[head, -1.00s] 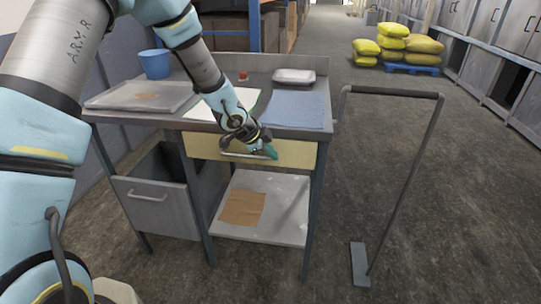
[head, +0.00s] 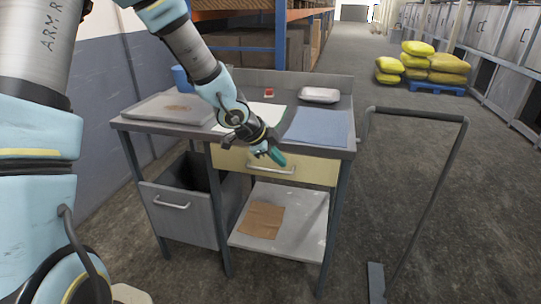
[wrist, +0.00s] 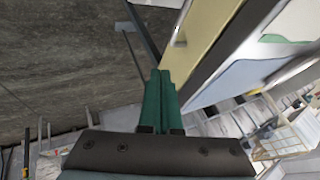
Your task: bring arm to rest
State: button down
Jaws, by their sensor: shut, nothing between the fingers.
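My gripper (head: 274,155) hangs just in front of the workbench, near the cream drawer (head: 300,167) below the top. Its green fingers (wrist: 160,98) are together and empty in the wrist view. The drawer looks shut, with a metal handle. My arm reaches from the upper left across the bench top and hides part of it. In the wrist view the drawer front (wrist: 196,40) lies to the right of the fingers, with floor to the left.
The bench top holds a grey tray (head: 152,110), a blue cloth (head: 318,127), a white dish (head: 320,95) and a partly hidden blue cup (head: 180,77). A brown sheet (head: 262,220) lies on the lower shelf (head: 307,206). A bin drawer (head: 180,213) is at left.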

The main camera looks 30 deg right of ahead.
jog(key=w+a+r+n+t+y, duration=0.1)
jog(key=w+a+r+n+y, duration=0.15)
jog(key=a+n, duration=0.65)
jog(key=w+a+r+n+t+y, duration=0.1)
jog(key=w+a+n+t+y, duration=0.2)
jog(key=a, duration=1.2)
jog(key=s+a+r+n+g+y, duration=0.1)
jog(key=s+a+n, duration=0.3)
jog(key=a+n, duration=0.2)
jog(key=s+a+r+n+g, duration=0.1)
jog(key=s+a+n, duration=0.3)
jog(key=a, duration=0.6)
jog(key=shift+a+r+n+g+y, duration=0.15)
jog(key=shift+r+n+g+y, duration=0.25)
jog(key=shift+n+g, duration=0.55)
